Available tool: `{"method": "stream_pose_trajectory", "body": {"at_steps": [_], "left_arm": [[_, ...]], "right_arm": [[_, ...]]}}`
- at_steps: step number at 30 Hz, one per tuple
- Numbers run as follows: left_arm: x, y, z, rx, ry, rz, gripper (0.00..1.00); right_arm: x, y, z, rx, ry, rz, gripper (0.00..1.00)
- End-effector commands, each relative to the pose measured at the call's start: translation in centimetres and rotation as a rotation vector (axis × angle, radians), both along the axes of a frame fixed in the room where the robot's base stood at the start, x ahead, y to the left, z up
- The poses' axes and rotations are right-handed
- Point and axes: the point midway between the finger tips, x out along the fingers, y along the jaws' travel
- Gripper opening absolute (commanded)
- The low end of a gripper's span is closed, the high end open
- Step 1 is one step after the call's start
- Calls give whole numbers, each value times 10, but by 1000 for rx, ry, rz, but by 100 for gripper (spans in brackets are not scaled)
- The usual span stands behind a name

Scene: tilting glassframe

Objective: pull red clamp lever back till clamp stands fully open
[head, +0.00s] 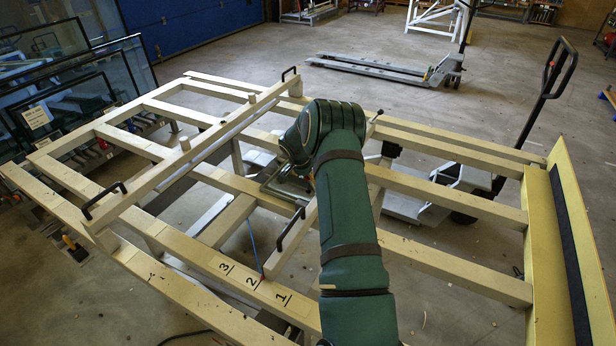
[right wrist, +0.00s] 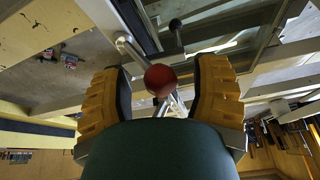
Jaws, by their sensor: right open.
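In the right wrist view, the red ball knob (right wrist: 161,79) of the clamp lever sits between the two yellow-padded fingers of my right gripper (right wrist: 160,84). The fingers are open, with a gap on both sides of the knob. Part of a metal fitting (head: 288,189) shows beside the wrist. My left gripper is not in view.
The cream tilting frame (head: 404,247) fills the middle, with black handles (head: 104,200) and a scale marked 1, 2, 3 (head: 252,282). A yellow ledge with a black strip (head: 548,262) is at right. A pallet truck (head: 556,70) stands behind. Glass panes (head: 62,95) lean at left.

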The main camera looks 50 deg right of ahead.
Motion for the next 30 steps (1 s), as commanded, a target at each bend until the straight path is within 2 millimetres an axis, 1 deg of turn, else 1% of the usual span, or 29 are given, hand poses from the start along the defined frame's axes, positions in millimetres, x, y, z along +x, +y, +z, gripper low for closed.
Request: {"method": "stream_pose_trajectory", "body": {"at_steps": [2,3,5,6,8,9,16,20,26,30], "left_arm": [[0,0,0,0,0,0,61],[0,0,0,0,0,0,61],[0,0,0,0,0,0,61],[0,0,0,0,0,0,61],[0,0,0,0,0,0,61],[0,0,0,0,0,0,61],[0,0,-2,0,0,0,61],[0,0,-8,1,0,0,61],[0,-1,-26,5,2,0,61],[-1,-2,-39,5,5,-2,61]], "right_arm": [[0,0,0,0,0,0,61],[0,0,0,0,0,0,63],[0,0,0,0,0,0,42],[0,0,0,0,0,0,28],[0,0,0,0,0,0,7],[0,0,0,0,0,0,0],[-1,0,0,1,-6,0,0],[-4,-1,1,4,-35,-1,0],[-12,-2,3,18,-139,-2,0],[-22,-3,6,33,-252,-5,0]]}}
